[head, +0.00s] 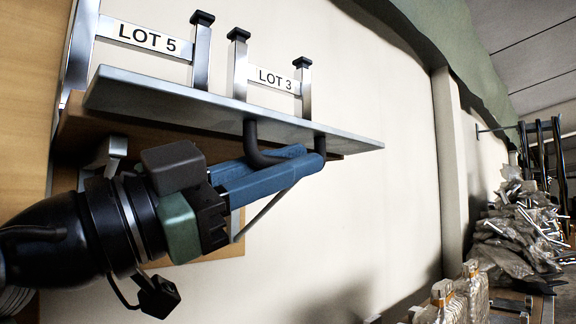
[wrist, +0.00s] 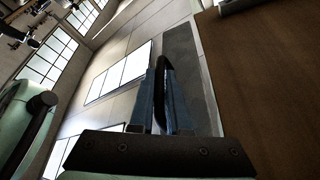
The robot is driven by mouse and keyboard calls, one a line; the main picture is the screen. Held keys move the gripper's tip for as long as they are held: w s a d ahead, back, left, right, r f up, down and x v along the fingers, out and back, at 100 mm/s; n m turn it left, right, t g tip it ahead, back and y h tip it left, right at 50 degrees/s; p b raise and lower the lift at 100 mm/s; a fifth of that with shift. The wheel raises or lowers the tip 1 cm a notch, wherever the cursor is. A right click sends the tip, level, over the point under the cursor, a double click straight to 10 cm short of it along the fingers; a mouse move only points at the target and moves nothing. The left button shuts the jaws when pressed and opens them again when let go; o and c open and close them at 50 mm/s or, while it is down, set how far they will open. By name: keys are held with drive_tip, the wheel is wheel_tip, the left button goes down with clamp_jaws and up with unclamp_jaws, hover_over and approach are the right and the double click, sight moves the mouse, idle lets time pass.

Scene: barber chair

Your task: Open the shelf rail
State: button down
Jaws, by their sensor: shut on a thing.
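The shelf rail is a grey flat panel (head: 230,107) high on the wall. A dark curved handle (head: 256,148) hangs from its underside, with two legs going up to the panel. My gripper (head: 308,160) has blue fingers and is shut on the handle, just below the panel. In the wrist view the fingers (wrist: 162,85) close around the dark handle bar, and the panel's grey underside (wrist: 182,65) lies just right of them. The middle of the handle is partly hidden by the fingers.
Metal posts with a LOT 5 sign (head: 145,39) and a LOT 3 sign (head: 273,79) stand on the panel. A brown wooden board (wrist: 255,80) lies beside the panel. Wrapped items (head: 515,235) pile up at the right. The pale wall right of the panel is bare.

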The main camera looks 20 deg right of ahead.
drive_tip(key=c, duration=1.2)
unclamp_jaws()
drive_tip(key=shift+o, duration=0.2)
drive_tip(key=b+v, duration=0.2)
drive_tip(key=v, duration=1.1)
